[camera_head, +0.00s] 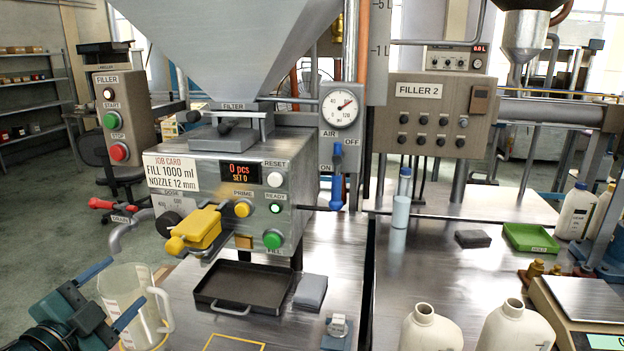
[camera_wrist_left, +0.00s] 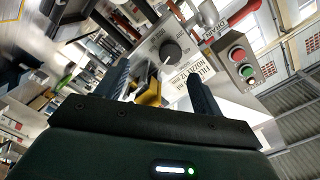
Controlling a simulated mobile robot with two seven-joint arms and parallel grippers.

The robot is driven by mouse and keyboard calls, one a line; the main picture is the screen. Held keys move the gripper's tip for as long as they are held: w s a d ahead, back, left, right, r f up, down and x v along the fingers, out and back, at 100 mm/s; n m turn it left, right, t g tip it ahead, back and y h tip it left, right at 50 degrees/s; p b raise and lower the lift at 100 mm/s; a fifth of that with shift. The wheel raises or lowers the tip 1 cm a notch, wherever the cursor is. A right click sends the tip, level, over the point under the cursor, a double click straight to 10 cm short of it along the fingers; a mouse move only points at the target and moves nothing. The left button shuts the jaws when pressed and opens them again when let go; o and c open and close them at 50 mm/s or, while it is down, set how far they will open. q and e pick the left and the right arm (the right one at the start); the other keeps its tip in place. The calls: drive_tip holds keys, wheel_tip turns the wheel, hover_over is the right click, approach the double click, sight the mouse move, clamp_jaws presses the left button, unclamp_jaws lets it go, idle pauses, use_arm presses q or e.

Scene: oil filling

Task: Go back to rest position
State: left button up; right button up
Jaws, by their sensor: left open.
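My left gripper (camera_head: 112,292) is at the lower left of the head view, with its two blue fingers spread apart and nothing between them. Its fingers overlap the clear measuring jug (camera_head: 146,300) in the picture; I cannot tell how far apart they are in depth. In the left wrist view the open fingers (camera_wrist_left: 158,90) point toward the filler's front panel, with the yellow lever (camera_wrist_left: 150,92) and dark knob (camera_wrist_left: 171,54) seen beyond them. My right gripper is not in view.
The filler box (camera_head: 215,165) with its yellow lever (camera_head: 196,228) stands above a black drip tray (camera_head: 243,287) on the steel bench. A grey block (camera_head: 310,290) lies beside the tray. White bottles (camera_head: 430,330) stand at the front, near a scale (camera_head: 582,300) at right.

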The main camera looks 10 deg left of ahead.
use_arm(q)
wheel_tip(320, 180, down, 11)
drive_tip(key=s+d+n+g, duration=0.2)
drive_tip(key=d+n, duration=0.1)
drive_tip(key=s+d+f+n+g+h, duration=0.1)
drive_tip(key=s+d+f+n+g, duration=0.1)
drive_tip(key=s+d+f, duration=0.3)
drive_tip(key=s+d+f+n+g+h+p, duration=0.1)
drive_tip(key=s+d+f+n, duration=0.3)
drive_tip(key=d+f, duration=0.7)
drive_tip(key=s+d+g, duration=0.1)
drive_tip(key=s+d, duration=0.1)
drive_tip(key=d, duration=0.1)
drive_tip(key=shift+s+d+f+g+p, duration=0.15)
drive_tip(key=shift+s+f+g+p, duration=0.15)
drive_tip(key=shift+f+g, duration=0.1)
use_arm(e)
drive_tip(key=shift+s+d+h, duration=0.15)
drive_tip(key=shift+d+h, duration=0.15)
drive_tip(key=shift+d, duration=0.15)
